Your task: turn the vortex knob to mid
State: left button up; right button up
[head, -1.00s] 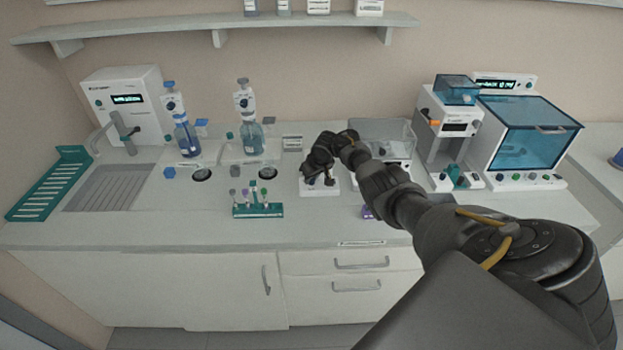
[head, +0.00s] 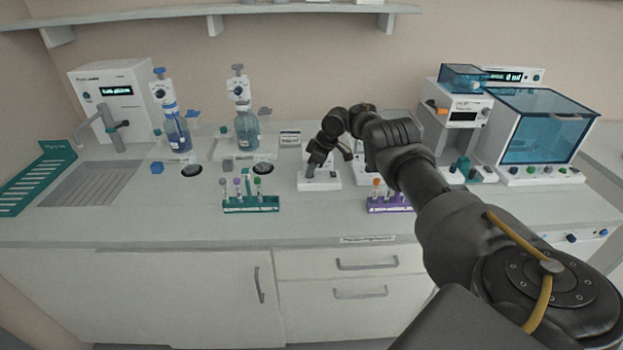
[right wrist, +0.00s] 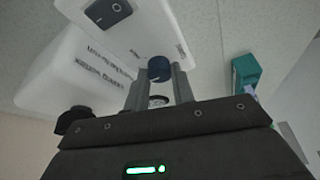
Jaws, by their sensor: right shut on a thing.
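The vortex mixer (head: 322,183) is a small white unit on the bench, partly hidden under my right gripper in the head view. In the right wrist view its white body (right wrist: 130,40) carries a black rocker switch (right wrist: 108,12) and a dark blue round knob (right wrist: 159,68). My right gripper (right wrist: 160,80) has its two fingers on either side of the knob and is shut on it. In the head view the right gripper (head: 314,169) reaches down to the mixer's front. The knob's pointer and setting cannot be read. My left gripper is not in view.
A green tube rack (head: 250,205) stands left of the mixer and a purple rack (head: 388,206) stands right of it, partly behind my arm. Two bottles with dispensers (head: 246,130) stand behind at left.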

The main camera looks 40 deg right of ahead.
dwell(0.3)
jog(key=o, duration=1)
